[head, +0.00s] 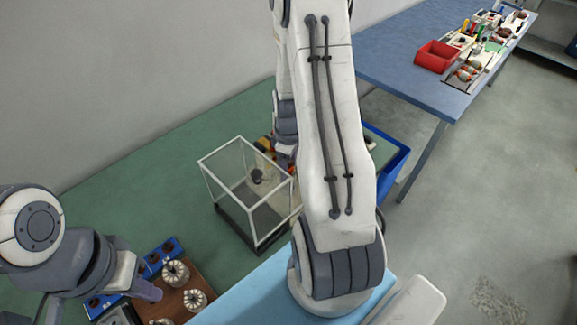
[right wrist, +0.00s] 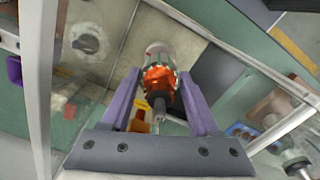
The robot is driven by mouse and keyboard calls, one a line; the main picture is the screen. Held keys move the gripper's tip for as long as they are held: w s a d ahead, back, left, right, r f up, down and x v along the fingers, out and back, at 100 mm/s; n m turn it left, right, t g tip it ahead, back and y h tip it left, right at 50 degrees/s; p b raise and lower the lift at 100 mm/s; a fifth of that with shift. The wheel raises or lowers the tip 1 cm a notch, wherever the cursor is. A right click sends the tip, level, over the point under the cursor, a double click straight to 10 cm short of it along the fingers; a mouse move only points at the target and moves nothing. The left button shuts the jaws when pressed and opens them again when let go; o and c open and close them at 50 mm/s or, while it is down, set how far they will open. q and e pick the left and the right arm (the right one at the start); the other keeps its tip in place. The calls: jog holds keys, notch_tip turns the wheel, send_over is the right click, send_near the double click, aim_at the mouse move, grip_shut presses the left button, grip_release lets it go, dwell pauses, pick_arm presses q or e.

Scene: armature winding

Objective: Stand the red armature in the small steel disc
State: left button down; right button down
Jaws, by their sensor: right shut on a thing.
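The red armature (right wrist: 160,80), with orange-red windings and a grey shaft, is between the purple fingers of my right gripper (right wrist: 159,76) in the right wrist view. The gripper is shut on it. A pale round end shows beyond its far side; I cannot tell whether that is part of the armature or the small steel disc. In the head view my right arm hides most of this gripper and the armature. My left gripper (head: 138,290) is at the lower left in the head view, by a brown board; its opening is unclear.
A clear case with a white frame (head: 248,234) stands on the green table (head: 130,190), close to my right gripper. The brown board (head: 205,317) holds several silver parts. A blue bin (head: 392,168) is behind my right arm. A red bin (head: 437,56) stands on the far blue table.

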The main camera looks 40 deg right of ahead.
jog(key=shift+f+b, duration=0.75)
jog(key=shift+f, duration=0.35)
jog(key=shift+c, duration=0.3)
grip_release()
jog(key=shift+r, duration=0.15)
jog(key=shift+r+p, duration=2.05)
jog(key=shift+r, duration=0.15)
